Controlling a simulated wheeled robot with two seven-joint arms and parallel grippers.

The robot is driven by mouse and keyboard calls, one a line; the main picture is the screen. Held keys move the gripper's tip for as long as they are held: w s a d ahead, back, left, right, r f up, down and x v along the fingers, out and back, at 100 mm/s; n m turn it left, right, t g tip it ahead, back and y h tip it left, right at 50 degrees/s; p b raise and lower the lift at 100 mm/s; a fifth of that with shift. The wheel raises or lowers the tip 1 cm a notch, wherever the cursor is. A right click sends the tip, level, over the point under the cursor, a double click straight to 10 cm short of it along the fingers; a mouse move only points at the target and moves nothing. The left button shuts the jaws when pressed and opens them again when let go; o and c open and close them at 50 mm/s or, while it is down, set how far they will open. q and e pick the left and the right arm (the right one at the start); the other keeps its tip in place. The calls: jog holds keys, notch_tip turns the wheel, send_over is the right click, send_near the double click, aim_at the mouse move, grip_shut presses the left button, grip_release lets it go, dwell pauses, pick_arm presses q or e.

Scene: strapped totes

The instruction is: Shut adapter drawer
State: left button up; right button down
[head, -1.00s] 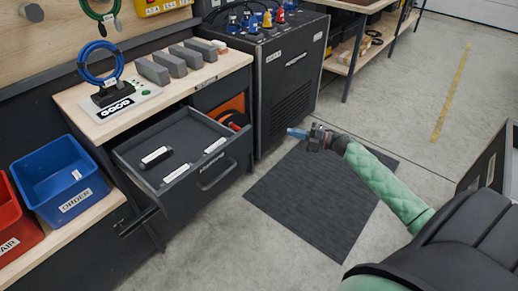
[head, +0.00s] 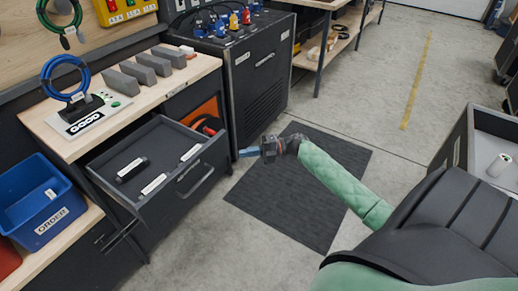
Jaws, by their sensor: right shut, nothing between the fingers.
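The adapter drawer (head: 197,182) is a dark grey drawer pulled out of the workbench on the left, with a bar handle on its front. A black adapter (head: 132,170) and white-labelled pieces (head: 153,184) lie inside it. My right gripper (head: 248,152) is shut and empty, its bluish fingertips pointing left toward the drawer. In the picture it is just right of the drawer's front corner, seemingly apart from it; the exact gap in depth is hard to tell. My left gripper is not in view.
A blue bin (head: 38,200) sits on a low shelf at the left. A dark cabinet (head: 252,85) with coloured plugs on top stands behind the drawer. A dark mat (head: 300,200) lies on the floor. A grey tote (head: 480,150) is at the right.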

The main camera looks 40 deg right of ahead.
aim_at(221, 151)
jog(key=w+a, duration=0.1)
jog(key=w, duration=0.1)
jog(key=w+a+p, duration=0.1)
jog(key=w+a, duration=0.1)
jog(key=shift+w, duration=0.2)
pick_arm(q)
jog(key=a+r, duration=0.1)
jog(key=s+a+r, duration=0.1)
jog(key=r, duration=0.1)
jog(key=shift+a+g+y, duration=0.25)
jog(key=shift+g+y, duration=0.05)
pick_arm(e)
jog(key=shift+w+a, duration=0.1)
jog(key=shift+w, duration=0.05)
